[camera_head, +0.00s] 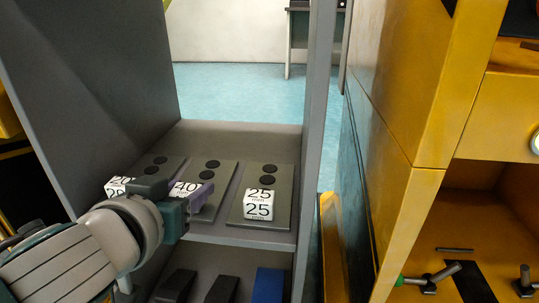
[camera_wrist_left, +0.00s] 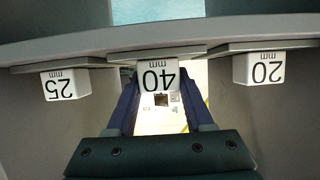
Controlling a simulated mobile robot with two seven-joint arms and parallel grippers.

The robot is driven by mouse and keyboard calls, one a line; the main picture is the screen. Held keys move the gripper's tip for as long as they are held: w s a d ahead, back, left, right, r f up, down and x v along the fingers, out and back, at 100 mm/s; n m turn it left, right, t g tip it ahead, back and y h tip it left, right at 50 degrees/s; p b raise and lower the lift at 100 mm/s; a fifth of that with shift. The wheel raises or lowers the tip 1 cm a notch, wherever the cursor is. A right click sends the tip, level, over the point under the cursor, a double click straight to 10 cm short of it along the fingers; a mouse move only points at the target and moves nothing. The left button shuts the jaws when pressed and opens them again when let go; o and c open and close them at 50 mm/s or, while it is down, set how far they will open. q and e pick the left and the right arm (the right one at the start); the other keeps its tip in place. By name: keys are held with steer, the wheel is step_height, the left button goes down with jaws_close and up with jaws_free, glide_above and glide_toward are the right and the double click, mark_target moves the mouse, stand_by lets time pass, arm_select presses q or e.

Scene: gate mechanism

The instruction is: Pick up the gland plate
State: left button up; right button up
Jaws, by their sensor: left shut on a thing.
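Three grey gland plates lie side by side on the shelf, each with black round spots and a white block marked in mm. The middle plate (camera_head: 211,178) bears the 40 mm block (camera_wrist_left: 158,76). The right plate (camera_head: 279,188) bears a 25 mm block (camera_head: 259,205); the left plate (camera_head: 160,167) bears a 20 mm block (camera_head: 118,186), partly hidden by my arm. My left gripper (camera_head: 188,191) is shut on the 40 mm block, with one finger on each side of it in the left wrist view (camera_wrist_left: 158,92). My right gripper is not in view.
The grey shelf (camera_head: 240,134) has upright side panels close on the left and right. A lower shelf holds dark pieces (camera_head: 222,290) and a blue piece (camera_head: 269,286). A yellow cabinet (camera_head: 425,85) with levers (camera_head: 432,277) stands at the right.

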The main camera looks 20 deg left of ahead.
arm_select(q)
jaws_close()
steer(key=shift+r, duration=0.15)
